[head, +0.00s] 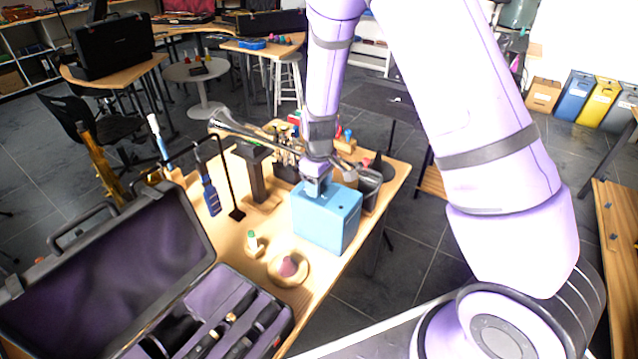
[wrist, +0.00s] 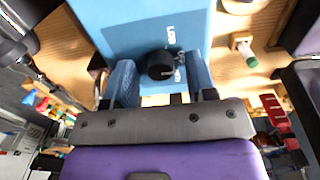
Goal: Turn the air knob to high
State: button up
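The air box is a light blue box (head: 327,217) on the wooden table in the head view, and its face (wrist: 135,25) fills the upper middle of the wrist view. A round black knob (wrist: 160,64) sits on that face, with small white lettering beside it, partly readable as "LOW". The knob's pointer direction is too small to tell. My gripper (wrist: 161,80) is open, one blue finger on each side of the knob, with visible gaps between fingers and knob. In the head view my gripper (head: 317,186) is over the box's top, hiding the knob.
An open black case (head: 110,262) with purple lining lies at the table's left. A small green-topped bottle (head: 253,240) and a round wooden dish (head: 296,275) stand in front of the box.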

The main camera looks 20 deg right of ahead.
jog(key=c, duration=0.8)
jog(key=shift+m, duration=0.3)
jog(key=m, duration=1.1)
jog(key=shift+m, duration=0.3)
jog(key=o, duration=0.9)
